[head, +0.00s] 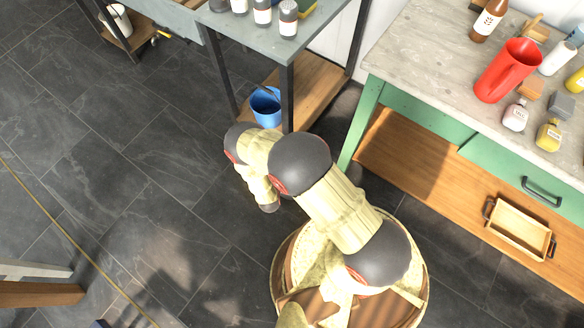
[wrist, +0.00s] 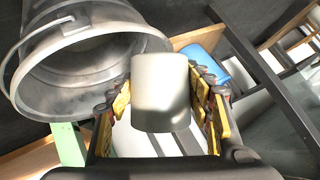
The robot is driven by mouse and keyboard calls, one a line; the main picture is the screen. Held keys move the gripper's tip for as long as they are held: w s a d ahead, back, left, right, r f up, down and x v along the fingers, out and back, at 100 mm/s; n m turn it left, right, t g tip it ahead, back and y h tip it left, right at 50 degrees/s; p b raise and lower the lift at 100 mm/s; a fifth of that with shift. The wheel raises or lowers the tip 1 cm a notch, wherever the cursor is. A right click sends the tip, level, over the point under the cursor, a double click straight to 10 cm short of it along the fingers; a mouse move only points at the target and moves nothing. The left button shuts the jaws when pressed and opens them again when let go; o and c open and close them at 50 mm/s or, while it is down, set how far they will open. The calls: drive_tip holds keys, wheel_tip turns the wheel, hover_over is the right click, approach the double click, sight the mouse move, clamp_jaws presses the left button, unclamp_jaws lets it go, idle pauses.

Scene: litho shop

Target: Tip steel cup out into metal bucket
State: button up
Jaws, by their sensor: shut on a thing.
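In the wrist view my gripper (wrist: 160,88) is shut on the steel cup (wrist: 160,92), a smooth pale grey cylinder between the yellow-padded fingers. Its inside is not visible, so I cannot tell whether it holds anything. In the head view I cannot make out the gripper, the cup or the metal bucket.
A blue bucket (head: 265,107) stands on the low wooden shelf of the grey table (head: 243,30). The green bench (head: 430,45) at right carries a red pitcher (head: 508,70) and several bottles. A wooden tray (head: 518,232) sits on its lower shelf. The floor at left is largely clear.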

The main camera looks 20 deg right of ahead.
drive_tip(key=shift+a+r+h, duration=0.25)
drive_tip(key=shift+a+h, duration=0.15)
drive_tip(key=shift+a, duration=0.15)
drive_tip(key=shift+a+f+n+h, duration=0.5)
drive_tip(key=shift+a+n+h, duration=0.1)
drive_tip(key=shift+n+h, duration=0.1)
drive_tip(key=shift+a+r+n+t+h, duration=0.3)
drive_tip(key=shift+a+r+n+h, duration=0.15)
drive_tip(key=shift+a+h, duration=0.2)
drive_tip(key=shift+a+f+n+h, duration=0.35)
drive_tip(key=shift+f+n+h, duration=0.1)
drive_tip(key=shift+h, duration=0.2)
drive_tip(key=shift+r, duration=0.1)
